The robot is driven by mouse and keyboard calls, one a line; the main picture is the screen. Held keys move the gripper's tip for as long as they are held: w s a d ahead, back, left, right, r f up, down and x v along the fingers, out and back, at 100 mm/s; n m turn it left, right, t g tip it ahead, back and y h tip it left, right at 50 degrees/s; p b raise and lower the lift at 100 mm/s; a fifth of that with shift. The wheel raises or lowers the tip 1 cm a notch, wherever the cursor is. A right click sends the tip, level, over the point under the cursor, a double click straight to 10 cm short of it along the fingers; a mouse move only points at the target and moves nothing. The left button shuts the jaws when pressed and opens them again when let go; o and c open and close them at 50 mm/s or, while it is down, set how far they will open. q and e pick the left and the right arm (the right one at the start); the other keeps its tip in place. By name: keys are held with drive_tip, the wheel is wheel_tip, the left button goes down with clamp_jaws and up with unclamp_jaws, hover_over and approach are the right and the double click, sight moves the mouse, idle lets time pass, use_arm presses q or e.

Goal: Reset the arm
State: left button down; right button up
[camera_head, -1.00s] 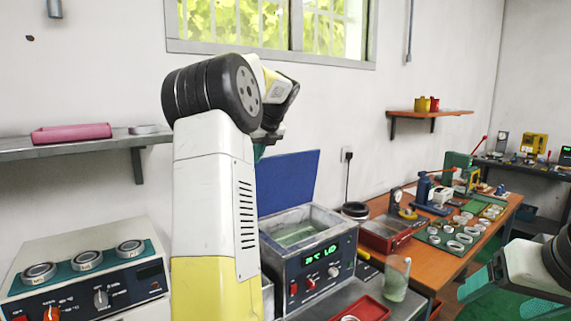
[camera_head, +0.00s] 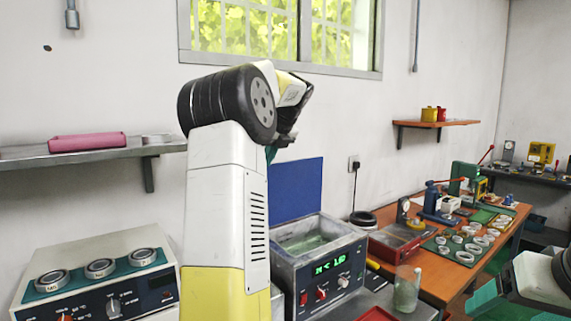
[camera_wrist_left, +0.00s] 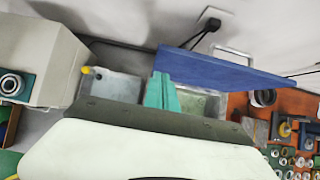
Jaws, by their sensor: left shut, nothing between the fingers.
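My left arm rises in the middle of the head view and bends over at the top. Its gripper shows there only as a bit of teal (camera_head: 270,153), mostly hidden behind the arm. In the left wrist view the teal fingers of my left gripper (camera_wrist_left: 161,92) are together and empty, above the open bath machine (camera_wrist_left: 203,103). My right gripper (camera_head: 500,302) is at the lower right edge of the head view, partly cut off. Its teal parts show, but I cannot tell how its fingers stand.
The bath machine (camera_head: 326,270) has its blue lid (camera_head: 297,190) up. A heater (camera_head: 95,270) with three rings stands left. A glass beaker (camera_head: 407,290) is near the right front. The orange bench (camera_head: 440,287) holds several rings and a press. A wall shelf (camera_head: 75,155) holds a pink tray.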

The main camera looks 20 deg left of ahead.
use_arm(q)
wheel_tip(320, 180, up, 7)
drive_tip(key=d, duration=0.2)
drive_tip(key=s+d+f+n+t+h, duration=0.1)
drive_tip(key=s+d+n+h, duration=0.1)
drive_tip(key=s+d+n, duration=0.6)
drive_tip(key=s+d+f+n+h, duration=0.3)
drive_tip(key=s+d+f+n, duration=0.4)
drive_tip(key=s, duration=0.4)
drive_tip(key=s+d+f+n+t+h, duration=0.1)
drive_tip(key=s+d+f+n+h, duration=0.2)
drive_tip(key=s+d+f+n, duration=0.5)
drive_tip(key=s+d+f, duration=0.2)
drive_tip(key=s, duration=0.2)
drive_tip(key=shift+s+f+t, duration=0.25)
drive_tip(key=shift+f+t, duration=0.05)
drive_tip(key=shift+f, duration=0.05)
